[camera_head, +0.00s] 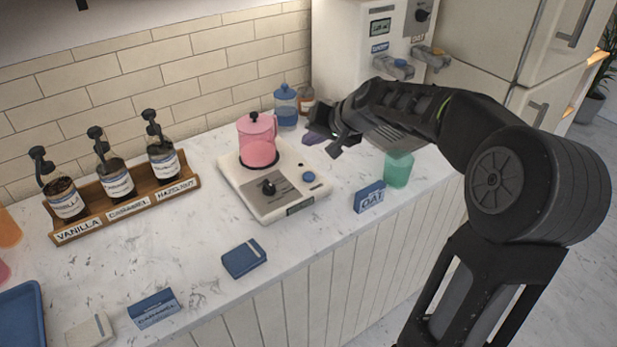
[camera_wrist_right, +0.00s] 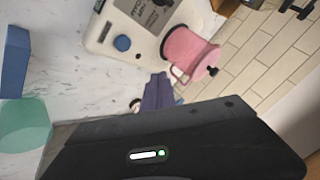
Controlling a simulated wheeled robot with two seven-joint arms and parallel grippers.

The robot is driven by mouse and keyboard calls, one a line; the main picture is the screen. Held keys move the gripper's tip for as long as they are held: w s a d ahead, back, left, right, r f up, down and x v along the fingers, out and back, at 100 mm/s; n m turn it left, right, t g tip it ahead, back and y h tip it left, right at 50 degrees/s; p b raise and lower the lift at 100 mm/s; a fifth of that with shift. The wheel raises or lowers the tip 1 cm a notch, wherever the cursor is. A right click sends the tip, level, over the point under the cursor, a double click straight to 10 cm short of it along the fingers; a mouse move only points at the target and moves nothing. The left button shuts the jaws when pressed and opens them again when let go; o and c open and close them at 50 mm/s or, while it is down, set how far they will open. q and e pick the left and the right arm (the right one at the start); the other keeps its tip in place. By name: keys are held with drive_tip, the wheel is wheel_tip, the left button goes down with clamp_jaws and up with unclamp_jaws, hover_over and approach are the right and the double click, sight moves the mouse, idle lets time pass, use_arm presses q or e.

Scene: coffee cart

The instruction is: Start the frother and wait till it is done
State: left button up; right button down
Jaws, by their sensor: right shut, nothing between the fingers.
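The frother has a white base (camera_head: 240,190) on the counter with a black dial (camera_head: 268,187), a blue round button (camera_head: 308,176) and a small display at its front edge. A pink jug (camera_head: 258,145) with a lid stands on it. In the right wrist view the base (camera_wrist_right: 100,30), blue button (camera_wrist_right: 122,43) and pink jug (camera_wrist_right: 190,55) show at the top. My right gripper (camera_head: 324,141) is shut and empty, behind and right of the frother, apart from the button. Its purple fingertips also show in the wrist view (camera_wrist_right: 157,92). My left gripper is not in view.
A blue lidded jar (camera_head: 285,108) stands behind the frother. A green cup (camera_head: 398,169) and a blue OAT box (camera_head: 369,197) stand to its right. A wooden rack (camera_head: 75,233) holds syrup bottles at left. A dark blue box (camera_head: 244,259) lies in front.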

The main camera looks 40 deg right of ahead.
drive_tip(key=b, duration=0.5)
hover_over(311, 178)
wheel_tip(311, 178, down, 7)
drive_tip(key=shift+w+d+r, duration=0.1)
drive_tip(key=shift+f+b, duration=0.4)
drive_tip(key=shift+f, duration=0.05)
idle(1.3)
drive_tip(key=shift+f+b, duration=0.4)
drive_tip(key=shift+b, duration=0.1)
drive_tip(key=shift+f+b, duration=0.5)
drive_tip(key=shift+b, duration=0.1)
idle(0.6)
idle(0.3)
drive_tip(key=shift+r+p, duration=0.75)
drive_tip(key=shift+r, duration=0.2)
